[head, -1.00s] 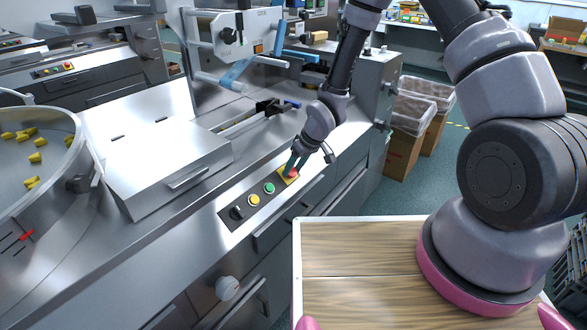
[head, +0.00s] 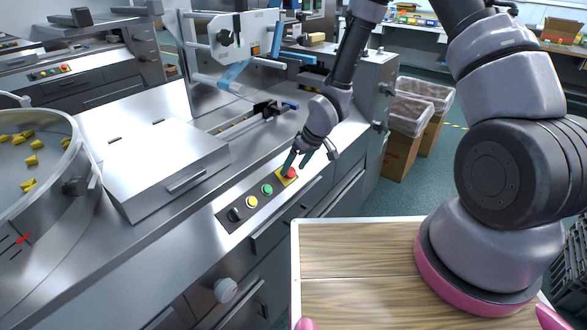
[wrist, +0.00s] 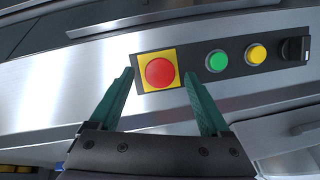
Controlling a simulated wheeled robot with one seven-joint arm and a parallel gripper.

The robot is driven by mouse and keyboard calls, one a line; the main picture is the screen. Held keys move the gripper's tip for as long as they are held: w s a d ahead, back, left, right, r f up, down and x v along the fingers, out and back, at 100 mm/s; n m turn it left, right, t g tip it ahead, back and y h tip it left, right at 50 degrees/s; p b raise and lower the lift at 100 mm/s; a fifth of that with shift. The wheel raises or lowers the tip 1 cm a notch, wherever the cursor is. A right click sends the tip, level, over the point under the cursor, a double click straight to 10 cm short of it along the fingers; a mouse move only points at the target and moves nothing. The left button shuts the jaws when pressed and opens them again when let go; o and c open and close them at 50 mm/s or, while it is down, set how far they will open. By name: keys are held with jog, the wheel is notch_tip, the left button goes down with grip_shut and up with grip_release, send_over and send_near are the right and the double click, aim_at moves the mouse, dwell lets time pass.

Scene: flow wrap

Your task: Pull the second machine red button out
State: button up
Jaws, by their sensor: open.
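The red button (head: 289,172) is a round red knob on a yellow square at the right end of the control panel on the near machine. In the wrist view the red button (wrist: 160,72) sits ahead of my gripper, between the lines of its two fingers. My gripper (head: 297,160) is open, with green fingers just above and behind the button in the head view. In the wrist view my gripper (wrist: 160,85) has one finger on each side of the yellow square, holding nothing. I cannot tell the exact gap between fingertips and panel.
A green button (wrist: 217,61), a yellow button (wrist: 256,54) and a black rotary switch (wrist: 295,48) share the panel. Another machine at the back left has its own red button (head: 65,68). A steel lid (head: 160,170) and a round bowl (head: 40,165) with yellow pieces stand left.

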jog(key=v, duration=0.9)
jog(key=shift+r, duration=0.25)
jog(key=shift+d, duration=0.1)
jog(key=d+r+m+t+h, duration=0.1)
jog(key=d+r+m+h, duration=0.15)
jog(key=d+r, duration=0.55)
jog(key=d+r+m+t+h, duration=0.1)
jog(key=d+r+m+t, duration=0.3)
jog(key=r, duration=0.7)
jog(key=s+d+r+m, duration=0.2)
jog(key=s+d+r, duration=0.2)
jog(key=s+r, duration=0.4)
jog(key=s+d+r+m+y, duration=0.1)
jog(key=s+d+r+m, duration=0.2)
jog(key=s+r, duration=0.5)
jog(key=shift+s+d+r, duration=0.35)
jog(key=shift+s+r, duration=0.05)
jog(key=shift+s, duration=0.15)
jog(key=shift+m, duration=0.25)
